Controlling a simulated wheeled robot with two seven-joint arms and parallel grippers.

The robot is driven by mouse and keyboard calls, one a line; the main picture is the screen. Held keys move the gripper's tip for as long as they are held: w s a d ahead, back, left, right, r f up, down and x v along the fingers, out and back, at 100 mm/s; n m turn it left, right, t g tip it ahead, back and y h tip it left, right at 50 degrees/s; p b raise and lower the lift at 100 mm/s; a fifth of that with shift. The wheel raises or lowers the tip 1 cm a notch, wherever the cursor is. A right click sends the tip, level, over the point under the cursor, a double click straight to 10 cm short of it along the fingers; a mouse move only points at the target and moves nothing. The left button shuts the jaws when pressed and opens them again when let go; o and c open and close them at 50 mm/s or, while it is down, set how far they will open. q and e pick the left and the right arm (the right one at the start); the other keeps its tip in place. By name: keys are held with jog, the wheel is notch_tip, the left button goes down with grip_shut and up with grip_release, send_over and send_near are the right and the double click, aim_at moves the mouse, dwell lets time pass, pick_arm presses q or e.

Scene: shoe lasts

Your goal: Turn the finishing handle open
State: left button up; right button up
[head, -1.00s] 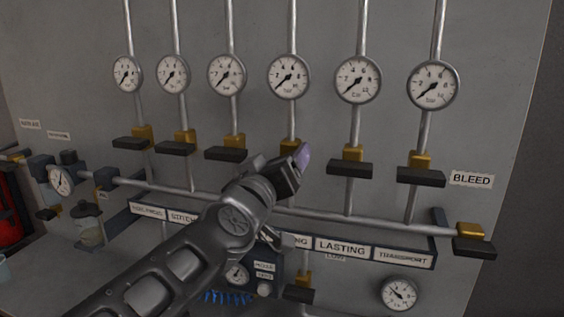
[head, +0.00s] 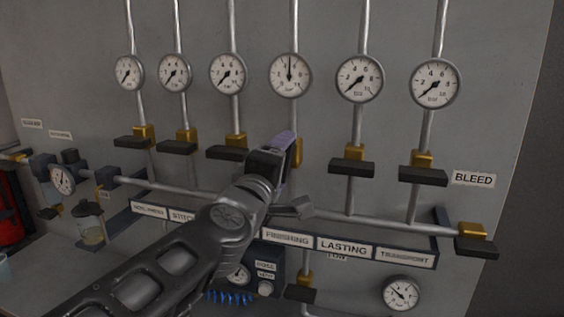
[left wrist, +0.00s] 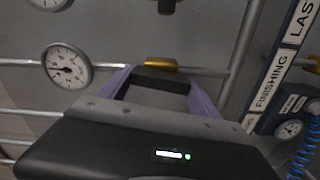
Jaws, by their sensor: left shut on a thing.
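The finishing valve is the fourth from the left, above the FINISHING label (head: 287,238). Its brass body (head: 297,152) shows just right of my left gripper (head: 284,142) in the head view. The dark finishing handle (left wrist: 160,82) lies between the purple fingers in the left wrist view, in line with its pipe. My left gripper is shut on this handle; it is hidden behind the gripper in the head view. The finishing gauge (head: 290,75) above has its needle pointing about straight up. My right gripper is not in view.
Neighbouring handles, such as the lasting handle (head: 352,169) and the one to the left (head: 229,153), sit crosswise to their pipes. A bleed handle (head: 476,246) is at the lower right. A horizontal pipe (head: 330,216) and label rail (head: 437,242) run below.

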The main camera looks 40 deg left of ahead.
pick_arm(q)
jog(key=shift+f+n, duration=0.1)
jog(key=shift+n, duration=0.9)
jog(key=o, duration=1.4)
jog(key=shift+s, duration=0.1)
jog(key=p+v, duration=0.4)
jog(key=v, duration=0.3)
jog(key=shift+s+d, duration=0.1)
jog(key=shift+s, duration=0.2)
